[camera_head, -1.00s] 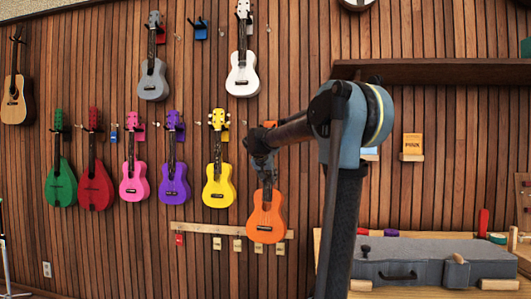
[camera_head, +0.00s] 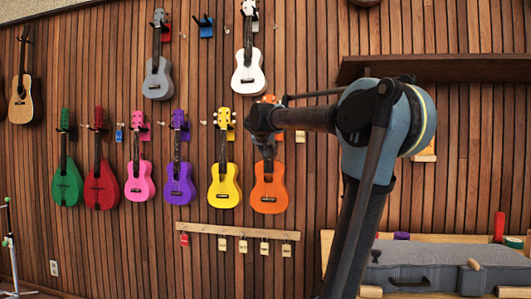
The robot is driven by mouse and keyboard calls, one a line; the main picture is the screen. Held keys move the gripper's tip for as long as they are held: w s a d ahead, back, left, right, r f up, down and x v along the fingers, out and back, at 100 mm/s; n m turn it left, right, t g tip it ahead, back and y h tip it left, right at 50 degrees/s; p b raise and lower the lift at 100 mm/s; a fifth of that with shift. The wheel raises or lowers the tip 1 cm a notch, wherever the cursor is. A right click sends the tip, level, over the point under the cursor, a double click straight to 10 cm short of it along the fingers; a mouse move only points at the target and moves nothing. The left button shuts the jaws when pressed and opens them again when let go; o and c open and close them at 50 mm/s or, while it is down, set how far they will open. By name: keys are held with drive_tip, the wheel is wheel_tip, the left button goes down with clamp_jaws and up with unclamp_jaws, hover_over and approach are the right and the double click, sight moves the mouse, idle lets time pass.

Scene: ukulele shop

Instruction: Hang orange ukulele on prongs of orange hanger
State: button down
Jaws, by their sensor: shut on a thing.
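The orange ukulele (camera_head: 269,192) hangs upright from my gripper (camera_head: 266,148), body down, in front of the slatted wall. My gripper is shut on its neck. An orange patch just above my arm, seemingly the ukulele's head (camera_head: 268,99), sits higher than the yellow ukulele's head. The orange hanger (camera_head: 279,137) shows as a small orange piece just right of my gripper. Its prongs are hidden behind my gripper and arm. I cannot tell the gap between the neck and the prongs.
The yellow ukulele (camera_head: 224,186) hangs close on the left, with purple (camera_head: 179,186) and pink ones beyond. A white ukulele (camera_head: 248,76) hangs above. A wooden rail (camera_head: 205,229) with tags is below. A grey case (camera_head: 440,276) and a wooden shelf (camera_head: 440,68) are on the right.

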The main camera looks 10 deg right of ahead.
drive_tip(key=w+d, duration=0.2)
drive_tip(key=w, duration=0.5)
drive_tip(key=shift+w+d+f, duration=0.25)
drive_tip(key=shift+w+d, duration=0.05)
drive_tip(key=shift+w, duration=0.1)
idle(0.4)
drive_tip(key=shift+w, duration=0.45)
idle(0.6)
drive_tip(key=shift+w+d, duration=0.3)
drive_tip(key=shift+w, duration=0.5)
drive_tip(key=shift+w+d, duration=0.3)
drive_tip(key=shift+w, duration=0.55)
drive_tip(key=shift+w+d, duration=0.3)
drive_tip(key=shift+w, duration=0.5)
drive_tip(key=shift+f, duration=0.1)
drive_tip(key=shift+f, duration=0.95)
drive_tip(key=c, duration=1)
unclamp_jaws()
drive_tip(key=shift+c, duration=0.2)
